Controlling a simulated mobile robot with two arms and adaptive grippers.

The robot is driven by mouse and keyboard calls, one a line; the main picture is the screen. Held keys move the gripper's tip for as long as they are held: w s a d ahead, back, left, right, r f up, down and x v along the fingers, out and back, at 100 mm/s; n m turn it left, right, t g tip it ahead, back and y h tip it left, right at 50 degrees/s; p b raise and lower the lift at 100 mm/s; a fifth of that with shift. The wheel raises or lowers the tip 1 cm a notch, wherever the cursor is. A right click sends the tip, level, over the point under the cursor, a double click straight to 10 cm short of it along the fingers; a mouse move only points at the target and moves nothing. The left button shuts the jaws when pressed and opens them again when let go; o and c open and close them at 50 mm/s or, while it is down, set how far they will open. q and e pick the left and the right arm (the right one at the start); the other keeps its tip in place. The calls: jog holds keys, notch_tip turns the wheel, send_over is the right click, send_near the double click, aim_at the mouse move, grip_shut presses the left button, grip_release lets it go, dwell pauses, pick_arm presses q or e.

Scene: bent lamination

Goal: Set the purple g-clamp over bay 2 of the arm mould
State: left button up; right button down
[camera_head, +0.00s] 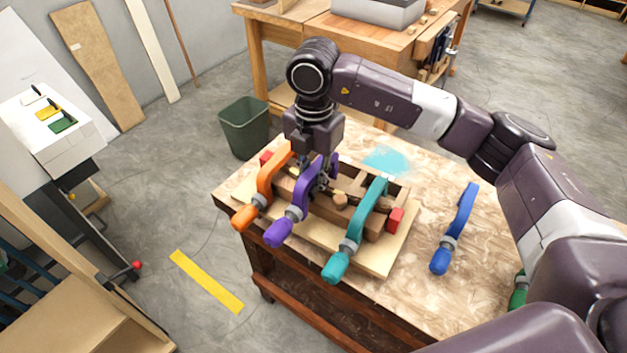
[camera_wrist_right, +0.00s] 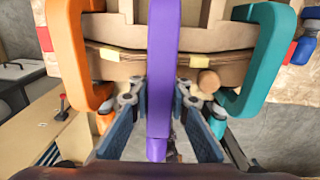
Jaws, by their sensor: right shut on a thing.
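The purple g-clamp (camera_head: 301,205) lies across the wooden arm mould (camera_head: 349,190), between the orange clamp (camera_head: 267,187) and the teal clamp (camera_head: 362,220). My right gripper (camera_head: 322,178) points down at the mould and is shut on the purple clamp. In the right wrist view the purple clamp (camera_wrist_right: 161,80) runs upright between the two fingers of my right gripper (camera_wrist_right: 160,115). The orange clamp (camera_wrist_right: 70,55) and teal clamp (camera_wrist_right: 258,60) stand on either side. The bay numbers are not readable, and contact between clamp and mould is hard to tell. My left gripper is not in view.
A blue clamp (camera_head: 457,228) lies on the table (camera_head: 420,295) to the right of the mould, and part of a green clamp (camera_head: 519,291) shows further right. Red blocks (camera_head: 396,219) sit at the mould's ends. A green bin (camera_head: 245,128) stands on the floor behind.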

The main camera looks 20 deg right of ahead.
jog(key=shift+s+f, duration=0.2)
jog(key=shift+f, duration=0.25)
jog(key=c, duration=1.8)
grip_release()
jog(key=shift+w, duration=0.25)
jog(key=shift+o, duration=0.2)
jog(key=shift+r, duration=0.15)
jog(key=shift+s, duration=0.1)
notch_tip(320, 180, up, 12)
jog(key=shift+r, duration=0.1)
jog(key=shift+r+p, duration=2.25)
jog(key=shift+r, duration=0.65)
